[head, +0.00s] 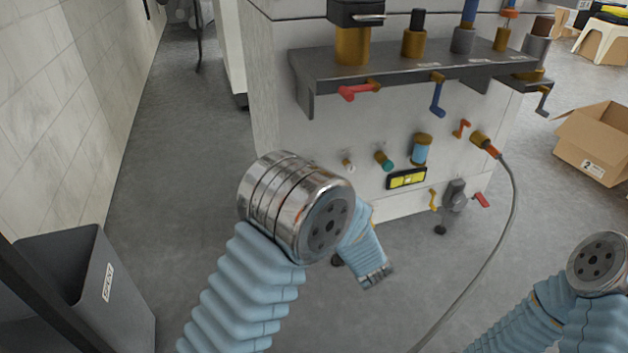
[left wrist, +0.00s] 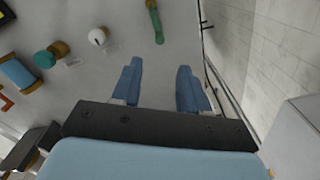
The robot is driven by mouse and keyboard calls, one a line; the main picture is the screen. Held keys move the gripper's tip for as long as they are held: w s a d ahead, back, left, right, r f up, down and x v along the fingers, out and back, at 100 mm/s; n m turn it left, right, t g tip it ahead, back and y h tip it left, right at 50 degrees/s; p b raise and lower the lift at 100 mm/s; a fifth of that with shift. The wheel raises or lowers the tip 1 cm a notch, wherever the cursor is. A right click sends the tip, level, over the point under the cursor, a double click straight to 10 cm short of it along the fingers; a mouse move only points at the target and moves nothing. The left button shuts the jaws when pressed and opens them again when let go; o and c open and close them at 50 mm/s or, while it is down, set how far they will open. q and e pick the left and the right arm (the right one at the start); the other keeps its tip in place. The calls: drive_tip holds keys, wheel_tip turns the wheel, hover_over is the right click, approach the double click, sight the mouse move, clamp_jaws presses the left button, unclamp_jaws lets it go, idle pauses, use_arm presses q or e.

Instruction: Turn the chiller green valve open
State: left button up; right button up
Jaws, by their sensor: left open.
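The green valve (left wrist: 155,22) shows at the top of the left wrist view, a slim handle on the pale machine panel. It lies beyond my left fingertips, between their two lines, apart from them. My left gripper (left wrist: 160,67) is open and empty, its two blue fingers pointing towards the panel. In the head view my left arm's metal joint covers part of the panel, and I do not see the green valve there. My right gripper is out of view; only part of my right arm shows at the lower right.
The machine (head: 280,70) carries a white knob (head: 348,165), a teal knob (head: 384,161), a blue cylinder (head: 420,151) and a red lever (head: 358,91). A grey hose (head: 512,215) hangs at right. A bin (head: 70,290) stands left and a cardboard box (head: 592,165) right.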

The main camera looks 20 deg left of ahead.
use_arm(q)
drive_tip(key=b+x, duration=0.1)
drive_tip(key=x, duration=1.2)
drive_tip(key=shift+a, duration=0.1)
